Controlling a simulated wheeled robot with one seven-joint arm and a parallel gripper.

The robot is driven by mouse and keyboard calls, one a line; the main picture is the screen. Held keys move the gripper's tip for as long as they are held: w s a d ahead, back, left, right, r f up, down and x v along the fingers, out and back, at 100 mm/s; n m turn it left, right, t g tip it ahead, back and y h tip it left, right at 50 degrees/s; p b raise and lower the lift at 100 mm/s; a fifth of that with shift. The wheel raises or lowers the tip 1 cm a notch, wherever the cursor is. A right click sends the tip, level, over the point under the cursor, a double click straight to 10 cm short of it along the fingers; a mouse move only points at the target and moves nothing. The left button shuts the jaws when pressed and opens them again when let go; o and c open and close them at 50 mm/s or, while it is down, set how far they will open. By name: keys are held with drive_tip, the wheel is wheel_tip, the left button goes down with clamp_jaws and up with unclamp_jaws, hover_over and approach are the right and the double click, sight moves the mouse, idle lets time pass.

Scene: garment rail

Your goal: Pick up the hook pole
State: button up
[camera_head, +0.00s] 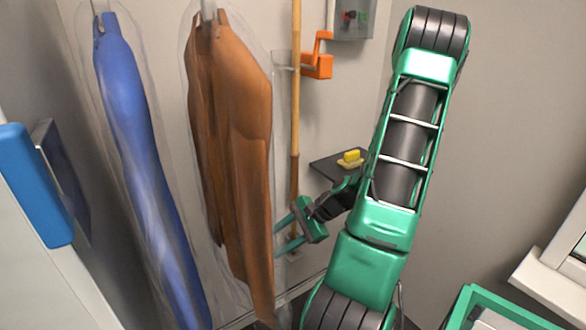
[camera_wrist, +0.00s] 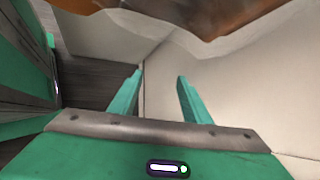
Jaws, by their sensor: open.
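The hook pole (camera_head: 295,110) is a long, thin wooden stick standing upright against the back wall, right of the brown garment. Its top runs out of the head view, and its lower part passes behind my gripper. My gripper (camera_head: 278,240) is open, low down by the pole's lower part, with its fingers pointing left toward the brown garment. In the wrist view my gripper (camera_wrist: 159,77) has its two green fingers apart with nothing between them. I cannot make out the pole in the wrist view.
A brown garment (camera_head: 232,110) and a blue garment (camera_head: 135,130) hang in clear covers to the left. An orange bracket (camera_head: 319,62) is on the wall beside the pole. A dark shelf (camera_head: 326,167) holds a yellow object (camera_head: 351,158). A grey box (camera_head: 352,18) is above.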

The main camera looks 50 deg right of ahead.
drive_tip(key=w+d+r+m+t, duration=0.2)
drive_tip(key=w+d+m+t, duration=0.1)
drive_tip(key=d+m+t, duration=0.35)
drive_tip(key=m+t+h, duration=0.5)
drive_tip(key=m+h, duration=0.2)
drive_tip(key=m, duration=0.3)
approach(297, 176)
drive_tip(key=w, duration=0.1)
drive_tip(key=shift+n, duration=0.35)
drive_tip(key=w, duration=0.5)
drive_tip(key=shift+w+a+f, duration=0.1)
drive_tip(key=shift+a, duration=0.05)
drive_tip(key=shift+w+d, duration=0.25)
drive_tip(key=shift+w, duration=1)
drive_tip(key=shift+w+d, duration=0.2)
drive_tip(key=shift+w, duration=1.1)
drive_tip(key=shift+c, duration=0.6)
clamp_jaws()
